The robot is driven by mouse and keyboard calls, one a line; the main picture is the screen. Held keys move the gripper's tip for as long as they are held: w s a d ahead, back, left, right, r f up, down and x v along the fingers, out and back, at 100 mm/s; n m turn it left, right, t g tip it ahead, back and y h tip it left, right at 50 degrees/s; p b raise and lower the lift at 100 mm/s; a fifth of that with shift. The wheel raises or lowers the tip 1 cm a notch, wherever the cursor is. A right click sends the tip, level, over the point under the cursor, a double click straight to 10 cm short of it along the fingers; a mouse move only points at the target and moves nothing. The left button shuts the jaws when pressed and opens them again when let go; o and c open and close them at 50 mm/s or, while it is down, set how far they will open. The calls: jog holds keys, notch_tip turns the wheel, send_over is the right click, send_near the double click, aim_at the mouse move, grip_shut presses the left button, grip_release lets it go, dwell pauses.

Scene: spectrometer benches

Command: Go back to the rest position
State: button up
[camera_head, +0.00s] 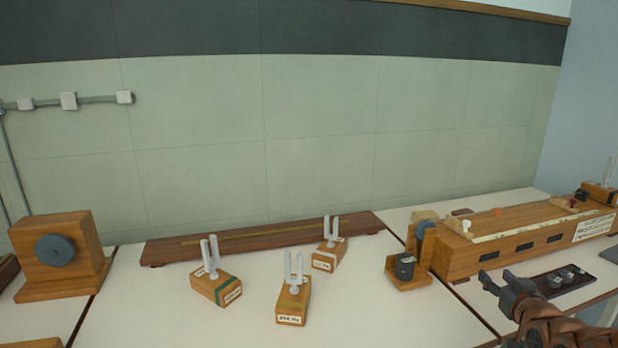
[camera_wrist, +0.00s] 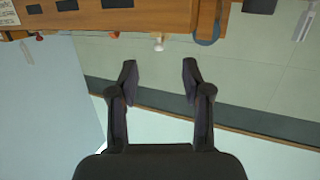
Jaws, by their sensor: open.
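My gripper (camera_head: 497,282) is at the lower right of the head view, over the right part of the bench and in front of the long wooden instrument (camera_head: 480,252). In the wrist view my gripper (camera_wrist: 158,72) has its two dark fingers spread apart with nothing between them. The wrist picture looks upside down, with the wooden instrument (camera_wrist: 150,22) along its top edge and the wall beyond. The fingers appear apart from the instrument.
Three tuning forks on wooden boxes stand mid-bench: left (camera_head: 215,284), front (camera_head: 293,303), back (camera_head: 329,255). A dark wooden rail (camera_head: 260,238) lies behind them. A wooden block with a grey disc (camera_head: 60,257) stands left. A dark tray (camera_head: 562,282) with small parts lies near my gripper.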

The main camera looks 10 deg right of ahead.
jog(key=a+f+g, duration=0.1)
jog(key=a, duration=0.1)
jog(key=a+f+g, duration=0.2)
jog(key=s+a+f+g+y, duration=0.1)
jog(key=a+f, duration=0.1)
jog(key=shift+s+a+f+n, duration=0.1)
jog(key=shift+a+f+n, duration=0.05)
jog(key=shift+a+n, duration=0.25)
jog(key=s+a+n+g+y, duration=0.1)
jog(key=s+a+g, duration=0.6)
jog(key=s+a, duration=0.75)
jog(key=s+a+g+y, duration=0.1)
jog(key=s+a+g, duration=0.8)
jog(key=s, duration=1)
notch_tip(320, 180, up, 18)
jog(key=w+a+t+p, duration=0.1)
jog(key=t+p, duration=0.1)
jog(key=p, duration=1.5)
jog(key=shift+w+t+p, duration=0.15)
jog(key=shift+t+p, duration=0.15)
jog(key=shift+p, duration=0.05)
